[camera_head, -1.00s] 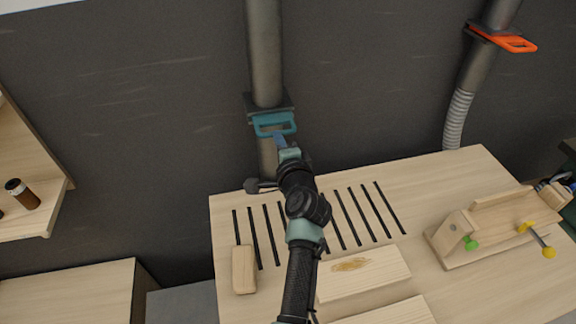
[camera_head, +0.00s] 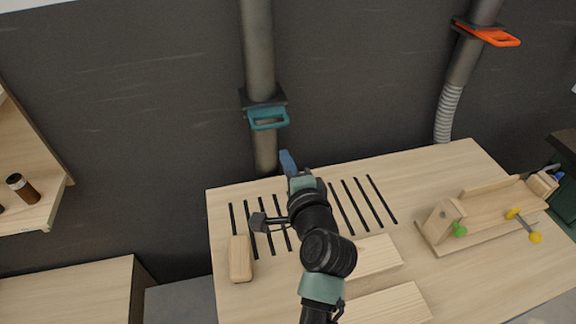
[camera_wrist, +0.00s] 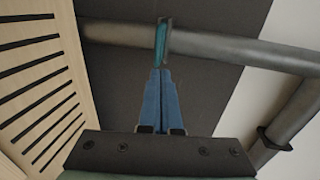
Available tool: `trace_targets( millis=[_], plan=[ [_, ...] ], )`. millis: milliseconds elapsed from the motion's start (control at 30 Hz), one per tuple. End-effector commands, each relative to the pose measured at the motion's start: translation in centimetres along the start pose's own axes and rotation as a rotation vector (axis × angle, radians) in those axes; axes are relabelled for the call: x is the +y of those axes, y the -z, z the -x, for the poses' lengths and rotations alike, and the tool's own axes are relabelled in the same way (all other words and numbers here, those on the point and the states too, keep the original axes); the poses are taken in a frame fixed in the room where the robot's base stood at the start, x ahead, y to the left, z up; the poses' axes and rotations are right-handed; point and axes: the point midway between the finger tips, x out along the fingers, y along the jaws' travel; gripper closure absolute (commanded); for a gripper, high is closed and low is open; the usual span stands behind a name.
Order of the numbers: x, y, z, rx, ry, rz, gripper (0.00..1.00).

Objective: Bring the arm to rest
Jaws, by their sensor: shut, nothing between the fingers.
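My gripper (camera_head: 287,161) is shut and empty, with its blue fingers above the back of the wooden workbench (camera_head: 225,202). In the wrist view the closed fingers (camera_wrist: 160,90) point toward the wall pipe. My arm reaches up from the bottom of the head view over the middle of the bench. The teal gate handle (camera_head: 268,118) on the left grey pipe (camera_head: 257,50) is above and left of the fingertips, apart from them in the head view. In the wrist view the teal part (camera_wrist: 161,42) lies just past the fingertips.
A wooden block (camera_head: 240,259) lies on the slotted bench top. Boards (camera_head: 385,305) lie partly behind my arm. A wooden jig with clamps (camera_head: 480,225) stands at the right. An orange handle (camera_head: 490,36) sits on the right pipe. A shelf with a brown jar (camera_head: 23,188) is at left.

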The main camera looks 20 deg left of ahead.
Motion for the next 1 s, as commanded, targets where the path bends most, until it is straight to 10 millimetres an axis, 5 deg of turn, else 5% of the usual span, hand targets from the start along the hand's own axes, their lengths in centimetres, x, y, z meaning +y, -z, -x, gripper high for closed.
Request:
trace_targets(
  millis=[733, 867, 1000],
  plan=[
    [-0.3, 0.1, 1.1, 0.003, 0.004, 0.009, 1.00],
    [-4.0, 1.2, 1.8, 0.052, 0.055, 0.140, 1.00],
    [-12.5, 3.6, 4.4, 0.198, 0.159, 0.452, 1.00]
  ],
)
